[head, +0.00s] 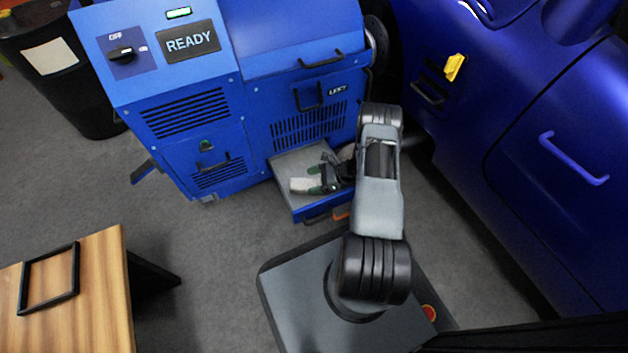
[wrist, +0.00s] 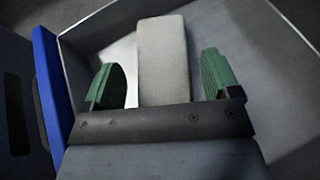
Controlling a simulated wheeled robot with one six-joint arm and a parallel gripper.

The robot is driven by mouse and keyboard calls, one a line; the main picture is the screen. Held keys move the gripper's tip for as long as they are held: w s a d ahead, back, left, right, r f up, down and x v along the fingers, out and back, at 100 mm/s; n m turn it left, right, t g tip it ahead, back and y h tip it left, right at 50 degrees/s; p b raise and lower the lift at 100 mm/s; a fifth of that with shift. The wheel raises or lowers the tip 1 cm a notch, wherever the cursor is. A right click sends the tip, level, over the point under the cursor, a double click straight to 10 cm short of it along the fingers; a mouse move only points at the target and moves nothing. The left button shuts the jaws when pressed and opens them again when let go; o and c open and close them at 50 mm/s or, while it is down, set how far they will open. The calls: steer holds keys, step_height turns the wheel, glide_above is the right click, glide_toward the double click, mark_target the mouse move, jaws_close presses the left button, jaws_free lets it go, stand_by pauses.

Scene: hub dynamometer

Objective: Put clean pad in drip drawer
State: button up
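The drip drawer (head: 287,165) is pulled out from the foot of the blue machine, with a grey inside and a blue front. A pale, clean-looking pad (head: 301,185) is inside the drawer area. In the wrist view the pad (wrist: 163,55) lies lengthwise between the fingers of my gripper (wrist: 161,82), over the grey drawer floor (wrist: 245,60). My gripper (head: 320,180) is low in the drawer and open. Its green fingertips stand on either side of the pad with a gap on both sides. The pad's near end is hidden behind the gripper's palm.
The blue machine (head: 220,110) with a READY display stands behind the drawer. A blue car body (head: 500,120) is at the right. A wooden table (head: 95,290) with an empty black frame (head: 48,312) is at the lower left. A black bin (head: 85,100) stands at upper left. Floor between is clear.

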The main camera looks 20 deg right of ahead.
steer(key=shift+o, duration=0.5)
steer(key=shift+r, duration=0.15)
steer(key=shift+r, duration=0.3)
steer(key=r+p+v, duration=0.1)
steer(key=p+v, duration=0.2)
steer(key=v, duration=0.9)
steer(key=a+r+n+g+h, duration=0.3)
steer(key=a+r+n, duration=0.25)
steer(key=r, duration=0.55)
steer(key=a+r+n+g+h, duration=0.3)
steer(key=a+r+n, duration=0.25)
steer(key=r, duration=0.55)
steer(key=s+a+r+n+t+h, duration=0.3)
steer(key=s+a+r+n+h, duration=0.3)
steer(key=s+r+n, duration=0.5)
steer(key=shift+s+a+r+n+h, duration=0.3)
steer(key=shift+s+a+r, duration=0.25)
steer(key=shift+a+r, duration=0.3)
